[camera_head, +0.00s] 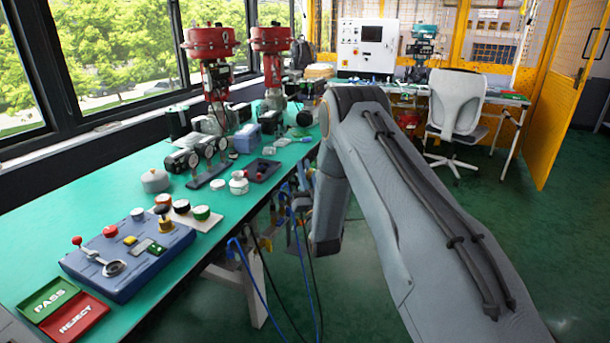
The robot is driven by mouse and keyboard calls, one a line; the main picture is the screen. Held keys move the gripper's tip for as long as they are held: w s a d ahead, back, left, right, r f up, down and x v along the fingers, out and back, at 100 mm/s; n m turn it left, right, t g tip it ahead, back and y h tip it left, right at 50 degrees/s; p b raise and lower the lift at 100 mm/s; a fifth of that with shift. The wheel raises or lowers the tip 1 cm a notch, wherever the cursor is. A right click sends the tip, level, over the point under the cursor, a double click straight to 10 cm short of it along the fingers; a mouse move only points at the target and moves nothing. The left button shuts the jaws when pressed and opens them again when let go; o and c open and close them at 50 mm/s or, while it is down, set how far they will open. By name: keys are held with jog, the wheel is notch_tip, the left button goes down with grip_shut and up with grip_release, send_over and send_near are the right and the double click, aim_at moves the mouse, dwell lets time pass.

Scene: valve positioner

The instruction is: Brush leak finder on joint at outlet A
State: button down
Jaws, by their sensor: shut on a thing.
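My grey arm (410,200) reaches in from the lower right and bends down beside the bench's front edge. My gripper is not in view, so what it holds cannot be seen. A positioner-like unit with several round gauges (203,152) stands mid-bench in front of the red-topped valve (211,75). Which joint is outlet A is too small to tell. A small white pot (238,183) and a grey lidded pot (155,181) stand on the green bench top (60,222). No brush can be made out.
A blue control box (130,250) with a red-knobbed lever stands at the front left, near the PASS tray (48,298) and the REJECT tray (76,317). A dark tray (263,170) lies by the bench edge. Blue hoses (250,275) hang below. A white chair (457,105) stands behind.

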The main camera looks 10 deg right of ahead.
jog(key=w+a+f+b, duration=0.1)
jog(key=w+f+b, duration=0.3)
jog(key=w+b, duration=0.1)
jog(key=shift+w+a+f, duration=0.2)
jog(key=shift+a+f, duration=0.1)
jog(key=shift+w+a+f+b, duration=0.15)
jog(key=shift+w+b, duration=0.2)
jog(key=shift+b, duration=0.2)
dwell(0.7)
jog(key=shift+w+d, duration=0.1)
jog(key=shift+d, duration=0.15)
jog(key=shift+a, duration=0.2)
dwell(0.8)
jog(key=s+d+r+p, duration=0.1)
jog(key=s+r+p, duration=0.3)
jog(key=shift+s+d+p, duration=0.2)
jog(key=shift+s+p, duration=0.05)
jog(key=shift+p, duration=0.05)
dwell(0.8)
